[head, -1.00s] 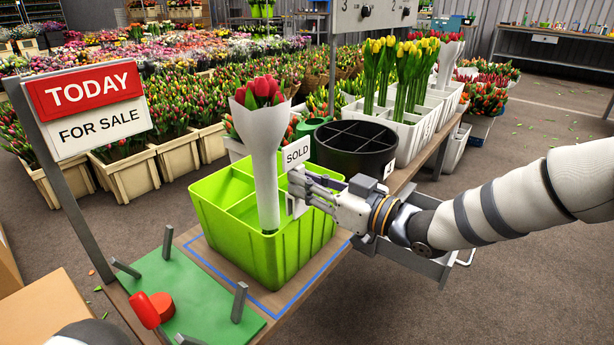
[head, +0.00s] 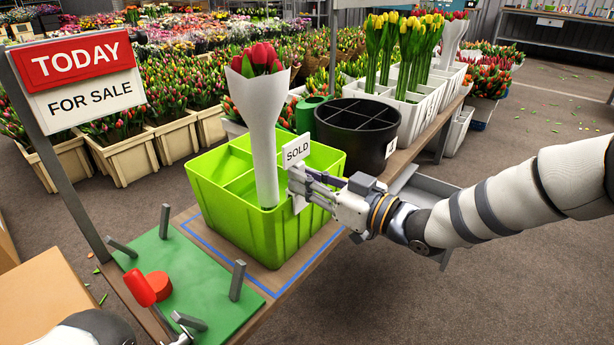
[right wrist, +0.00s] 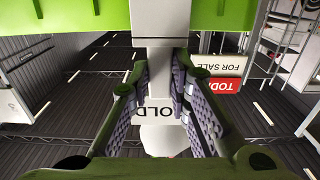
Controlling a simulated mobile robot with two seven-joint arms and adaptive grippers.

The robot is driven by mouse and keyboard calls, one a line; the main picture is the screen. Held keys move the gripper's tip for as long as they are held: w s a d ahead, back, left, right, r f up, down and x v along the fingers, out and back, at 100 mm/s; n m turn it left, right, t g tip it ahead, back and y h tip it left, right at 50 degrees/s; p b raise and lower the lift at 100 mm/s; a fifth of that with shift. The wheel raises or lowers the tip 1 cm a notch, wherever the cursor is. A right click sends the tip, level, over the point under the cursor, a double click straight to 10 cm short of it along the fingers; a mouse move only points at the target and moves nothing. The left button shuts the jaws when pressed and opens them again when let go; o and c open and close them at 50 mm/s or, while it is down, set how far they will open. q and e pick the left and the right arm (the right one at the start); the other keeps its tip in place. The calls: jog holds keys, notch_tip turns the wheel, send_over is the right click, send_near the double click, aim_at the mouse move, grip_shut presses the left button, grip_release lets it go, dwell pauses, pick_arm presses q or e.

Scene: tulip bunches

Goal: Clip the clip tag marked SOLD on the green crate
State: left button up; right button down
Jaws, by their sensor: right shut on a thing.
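The green crate (head: 225,208) stands on the table inside a blue outline, with a paper-wrapped bunch of red tulips (head: 265,135) in it. The white clip tag marked SOLD (head: 296,151) is upright at the crate's right-hand rim, its lower part overlapping the rim. My right gripper (head: 305,186) is shut on the tag's white body from the right. In the right wrist view the tag (right wrist: 161,62) is between the fingers, close to the green wall (right wrist: 70,16). I cannot tell whether the clip grips the rim. Part of my left gripper (head: 186,325) shows at the bottom edge.
A black divided bucket (head: 357,140) and white crates of tulips stand behind the green crate. A TODAY FOR SALE sign (head: 82,80) is at the left. A green board (head: 185,280) with grey posts and a red-handled stamp (head: 140,288) lies in front.

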jog(key=c, duration=1.4)
grip_release()
jog(key=v, duration=1.2)
jog(key=shift+r, duration=0.1)
